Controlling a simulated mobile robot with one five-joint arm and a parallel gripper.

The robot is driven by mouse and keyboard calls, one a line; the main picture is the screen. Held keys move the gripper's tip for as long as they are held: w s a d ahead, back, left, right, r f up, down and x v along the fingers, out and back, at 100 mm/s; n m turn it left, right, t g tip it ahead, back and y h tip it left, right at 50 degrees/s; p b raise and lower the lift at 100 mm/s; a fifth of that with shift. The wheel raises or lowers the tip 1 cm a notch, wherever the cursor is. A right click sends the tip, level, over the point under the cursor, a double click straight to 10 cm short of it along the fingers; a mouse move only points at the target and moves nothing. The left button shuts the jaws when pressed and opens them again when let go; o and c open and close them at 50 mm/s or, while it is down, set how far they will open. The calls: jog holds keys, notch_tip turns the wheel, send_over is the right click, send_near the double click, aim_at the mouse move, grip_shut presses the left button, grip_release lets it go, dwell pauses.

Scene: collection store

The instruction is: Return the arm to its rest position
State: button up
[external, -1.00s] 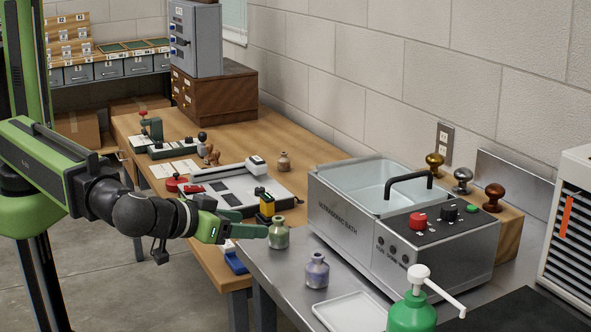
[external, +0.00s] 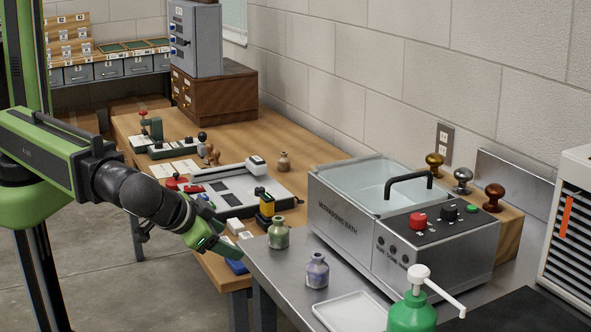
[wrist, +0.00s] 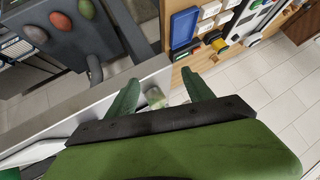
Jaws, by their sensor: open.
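My gripper (external: 222,246) hangs at the end of my arm, left of the metal table's near-left corner and pointing down to the right. In the wrist view its two green fingers (wrist: 159,76) are spread apart with nothing held between them. A small greenish glass bottle (external: 278,234) stands upright on the metal table, to the right of the gripper and apart from it. In the wrist view a pale green bottle (wrist: 155,97) shows in the gap between the fingers. A purple-blue bottle (external: 317,270) stands upright farther right.
The metal table (external: 270,268) also carries a steel bath (external: 340,225), a white tray (external: 350,313) and a green pump bottle (external: 412,314). A wooden table (external: 300,163) with a grey device (external: 235,188) stands behind. Open floor (external: 110,275) lies at lower left.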

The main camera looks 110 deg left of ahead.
jog(key=s+a+f+m+g+h, duration=0.3)
jog(key=f+m+h, duration=0.4)
jog(key=m+h, duration=0.1)
jog(key=shift+s+a+f+m+h, duration=0.3)
jog(key=shift+s+f+m+h, duration=0.1)
jog(key=shift+h, duration=0.2)
